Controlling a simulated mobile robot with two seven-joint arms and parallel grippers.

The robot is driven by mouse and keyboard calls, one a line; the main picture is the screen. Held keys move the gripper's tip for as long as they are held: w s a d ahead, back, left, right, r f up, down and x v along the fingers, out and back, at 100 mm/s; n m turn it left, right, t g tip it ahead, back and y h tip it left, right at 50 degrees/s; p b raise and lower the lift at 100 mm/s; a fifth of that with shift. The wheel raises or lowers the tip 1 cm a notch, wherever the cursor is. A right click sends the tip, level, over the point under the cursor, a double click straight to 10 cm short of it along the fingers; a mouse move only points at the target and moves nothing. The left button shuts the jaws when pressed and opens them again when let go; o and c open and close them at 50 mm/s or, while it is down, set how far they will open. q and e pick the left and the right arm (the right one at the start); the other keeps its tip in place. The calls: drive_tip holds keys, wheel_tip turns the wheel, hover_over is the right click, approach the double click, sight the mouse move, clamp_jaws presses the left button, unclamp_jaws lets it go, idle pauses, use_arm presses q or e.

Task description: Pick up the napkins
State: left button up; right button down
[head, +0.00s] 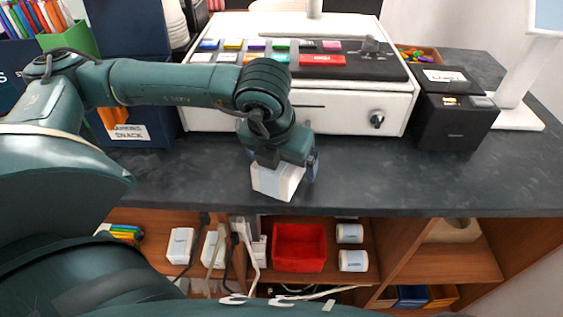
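A white, box-like pack, which looks like the napkins (276,184), is at the front of the dark counter in the head view, near the middle. My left gripper (281,168) points down over it, with its fingers at the pack's sides, and looks shut on it. The gripper hides the top of the pack. I cannot tell whether the pack touches the counter or is held just above it. My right gripper is not in view.
A black box (452,122) is at right and a dark-blue snack box (135,125) at left. Below the dark counter (400,185) are shelves with a red bin (299,248) and white rolls (353,260). The counter's front right is clear.

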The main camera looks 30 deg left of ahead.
use_arm(q)
drive_tip(key=shift+f+b, duration=0.25)
drive_tip(key=shift+b, duration=0.45)
idle(0.6)
